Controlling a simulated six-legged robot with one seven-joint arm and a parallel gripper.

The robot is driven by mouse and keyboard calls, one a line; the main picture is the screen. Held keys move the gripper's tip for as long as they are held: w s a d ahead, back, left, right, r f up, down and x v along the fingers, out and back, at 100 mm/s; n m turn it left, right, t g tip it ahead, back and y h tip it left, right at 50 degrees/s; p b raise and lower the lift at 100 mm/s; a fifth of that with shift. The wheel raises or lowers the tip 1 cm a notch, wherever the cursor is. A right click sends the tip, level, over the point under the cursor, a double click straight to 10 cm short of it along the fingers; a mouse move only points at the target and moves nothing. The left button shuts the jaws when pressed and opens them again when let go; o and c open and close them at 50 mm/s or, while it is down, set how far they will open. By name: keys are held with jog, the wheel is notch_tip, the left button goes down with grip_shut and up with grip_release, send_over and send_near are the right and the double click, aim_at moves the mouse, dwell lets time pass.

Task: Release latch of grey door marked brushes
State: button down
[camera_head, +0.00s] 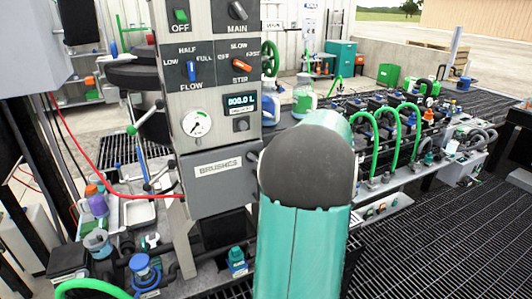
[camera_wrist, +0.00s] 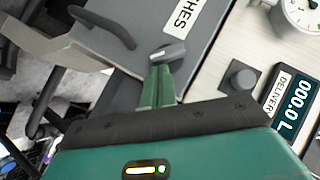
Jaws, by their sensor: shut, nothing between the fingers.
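The grey door (camera_head: 222,188) marked BRUSHES sits low on the control panel in the head view and looks shut. In the wrist view the door (camera_wrist: 140,25) lies at the top, its label (camera_wrist: 183,18) partly cut off. A small grey latch knob (camera_wrist: 168,54) with a pale mark sits by the door's edge. My gripper (camera_wrist: 161,70) has its green fingers together, with nothing held. Its tips are right at the latch knob; I cannot tell whether they touch it. In the head view my teal arm hides the gripper and the area right of the door.
The panel above has a gauge (camera_head: 197,123), a display (camera_head: 240,103) and several knobs and switches. A round dark knob (camera_wrist: 240,77) is close to my gripper. A dark curved bar (camera_wrist: 103,25) crosses near the door. Bottles and green hoses (camera_head: 376,130) crowd the benches.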

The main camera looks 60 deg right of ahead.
jog(key=f+m+t+y, duration=0.2)
jog(key=m+t, duration=0.1)
dwell(0.4)
jog(key=shift+s+d+r, duration=0.1)
jog(key=shift+d, duration=0.05)
